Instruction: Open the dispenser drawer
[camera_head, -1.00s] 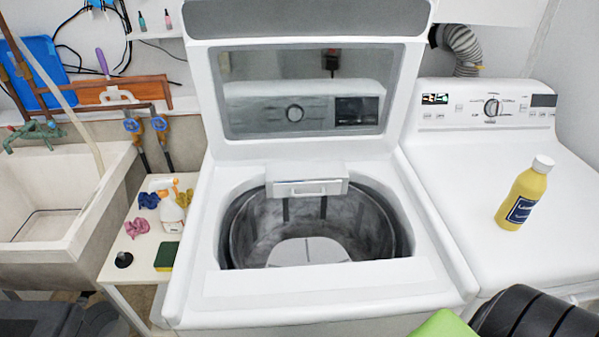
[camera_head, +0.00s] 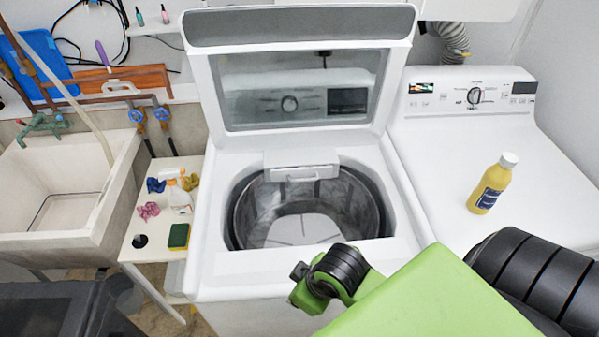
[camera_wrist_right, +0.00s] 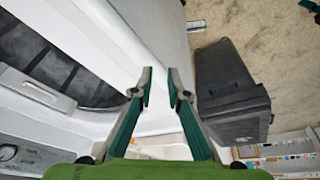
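The top-load washer (camera_head: 212,255) stands in the middle of the head view with its lid (camera_head: 300,95) raised. The dispenser drawer (camera_head: 302,173) is a small white front with a bar handle at the back rim of the drum opening. It also shows in the right wrist view, at the left (camera_wrist_right: 35,90). My right gripper (camera_wrist_right: 160,78) is open and empty, with its green-grey fingers over the washer's white edge, apart from the drawer. In the head view my green and black right arm covers the washer's front right corner; its fingers are hidden. My left gripper is out of view.
A yellow bottle (camera_head: 491,185) stands on the white machine (camera_head: 545,190) at the right. A small side table (camera_head: 150,252) at the left holds a spray bottle (camera_head: 178,195), a sponge (camera_head: 179,236) and cloths. A sink (camera_head: 60,190) is at the far left.

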